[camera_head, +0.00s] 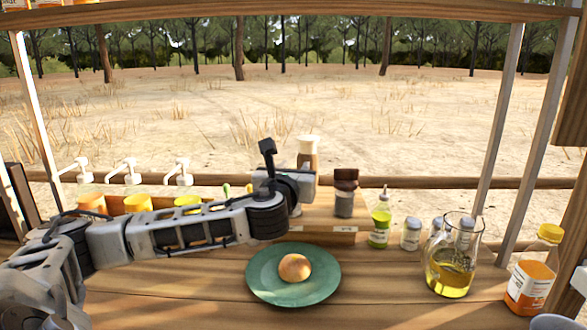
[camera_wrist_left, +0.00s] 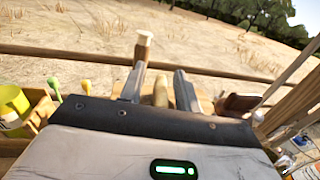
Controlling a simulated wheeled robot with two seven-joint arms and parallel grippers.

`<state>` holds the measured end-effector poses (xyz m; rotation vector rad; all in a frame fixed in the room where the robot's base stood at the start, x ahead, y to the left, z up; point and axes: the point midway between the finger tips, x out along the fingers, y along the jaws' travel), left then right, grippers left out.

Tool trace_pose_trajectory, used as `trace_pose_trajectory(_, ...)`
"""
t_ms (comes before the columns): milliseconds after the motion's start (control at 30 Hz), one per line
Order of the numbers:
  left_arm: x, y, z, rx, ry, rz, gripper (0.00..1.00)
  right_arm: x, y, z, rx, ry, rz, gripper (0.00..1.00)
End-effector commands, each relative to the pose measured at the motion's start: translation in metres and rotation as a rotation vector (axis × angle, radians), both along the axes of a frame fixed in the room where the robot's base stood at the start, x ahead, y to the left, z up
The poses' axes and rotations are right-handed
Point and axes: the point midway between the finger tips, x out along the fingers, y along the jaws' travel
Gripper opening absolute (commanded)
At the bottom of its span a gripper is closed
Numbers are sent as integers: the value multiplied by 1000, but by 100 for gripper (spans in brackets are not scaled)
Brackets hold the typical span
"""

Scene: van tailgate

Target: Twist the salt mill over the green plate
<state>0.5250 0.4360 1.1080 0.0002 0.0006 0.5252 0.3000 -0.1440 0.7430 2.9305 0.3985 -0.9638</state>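The green plate (camera_head: 262,281) lies on the wooden counter with a round brown bun-like item (camera_head: 295,267) on it. The salt mill (camera_head: 307,147), with a pale top and brown neck, stands behind the plate; my gripper hides its lower part. My left gripper (camera_head: 291,168) is behind and above the plate, in front of the mill. In the left wrist view its two fingers (camera_wrist_left: 159,86) are spread, with a brown rounded shape between them; I cannot tell if they touch it. The mill's pale top (camera_wrist_left: 145,38) shows just beyond.
A dark-topped mill (camera_head: 345,195) stands right of the gripper. Further right are a green bottle (camera_head: 380,225), small jars (camera_head: 411,235), a glass oil jug (camera_head: 450,265) and an orange bottle (camera_head: 530,285). Pump dispensers (camera_head: 131,172) stand at left.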

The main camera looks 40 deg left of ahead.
Motion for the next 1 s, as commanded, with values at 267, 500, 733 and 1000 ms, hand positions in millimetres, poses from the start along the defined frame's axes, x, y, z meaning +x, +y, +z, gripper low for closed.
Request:
trace_pose_trajectory(267,0,0,0,0,0,0,8,0,0,0,-1,0,1,0)
trace_pose_trajectory(500,0,0,0,1,-1,-2,0,0,0,-1,-1,0,1,0)
trace_pose_trajectory(733,0,0,0,3,1,-49,0,0,0,-2,-1,0,1,0)
trace_pose_trajectory(1000,0,-2,-3,7,4,-224,0,1,1,-8,8,-3,-1,0)
